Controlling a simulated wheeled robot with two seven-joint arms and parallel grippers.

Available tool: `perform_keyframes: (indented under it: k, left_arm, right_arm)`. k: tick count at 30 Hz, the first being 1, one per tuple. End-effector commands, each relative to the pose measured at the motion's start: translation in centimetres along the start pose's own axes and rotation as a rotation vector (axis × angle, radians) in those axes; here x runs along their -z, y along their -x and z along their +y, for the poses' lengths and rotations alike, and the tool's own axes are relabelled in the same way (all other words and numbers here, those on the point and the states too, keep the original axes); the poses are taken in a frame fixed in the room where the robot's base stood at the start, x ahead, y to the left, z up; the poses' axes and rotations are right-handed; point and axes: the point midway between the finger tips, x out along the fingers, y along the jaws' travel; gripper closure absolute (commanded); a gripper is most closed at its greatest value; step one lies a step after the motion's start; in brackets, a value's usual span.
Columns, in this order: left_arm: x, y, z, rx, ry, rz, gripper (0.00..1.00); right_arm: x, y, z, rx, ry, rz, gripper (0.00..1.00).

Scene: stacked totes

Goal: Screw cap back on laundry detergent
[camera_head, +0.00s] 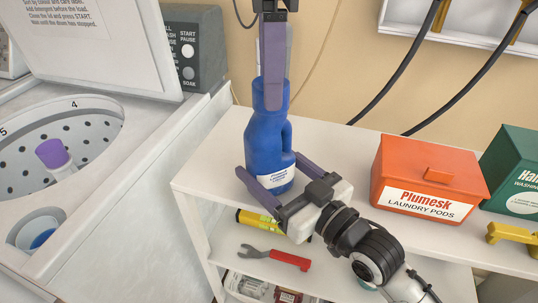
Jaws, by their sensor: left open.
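A blue laundry detergent bottle (267,136) with a white label stands upright on the white shelf. My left gripper (273,100) comes down from the top edge over the bottle's neck. It is open, with one purple finger in front of the neck, which hides the mouth. I cannot make out the cap there. My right gripper (280,175) reaches in from the lower right, low on the bottle, with one purple finger on each side. I cannot tell whether both fingers touch it.
An orange laundry pods box (428,170) and a green box (515,165) stand on the shelf (215,180) to the right. A yellow object (512,233) lies at its front right. A red-handled wrench (280,258) lies on the lower shelf. The open washer (60,150) fills the left.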

Motion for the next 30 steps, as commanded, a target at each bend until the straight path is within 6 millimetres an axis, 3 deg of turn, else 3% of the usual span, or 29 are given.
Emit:
perform_keyframes:
  k: [6, 15, 16, 23, 30]
  left_arm:
    - [0.0, -1.8, 0.0, 0.0, 0.0, 0.001, 0.41]
    - [0.0, -2.0, 0.0, 0.001, 0.0, 0.001, 0.41]
    - [0.0, -2.0, 0.0, 0.001, 0.0, 0.001, 0.42]
    - [0.0, -2.0, 0.0, 0.001, 0.0, 0.001, 0.81]
    - [0.0, -2.0, 0.0, 0.001, -0.059, 0.001, 0.84]
  right_arm:
    - [-0.1, 0.0, 0.0, 0.0, -0.002, -0.001, 0.92]
    - [-0.1, 0.0, 0.0, 0.0, -0.002, -0.001, 0.92]
    - [-0.1, 0.0, 0.0, 0.0, -0.002, -0.001, 0.92]
    - [-0.1, 0.0, 0.0, 0.0, -0.002, -0.001, 0.92]
    - [-0.1, 0.0, 0.0, 0.0, -0.002, -0.001, 0.92]
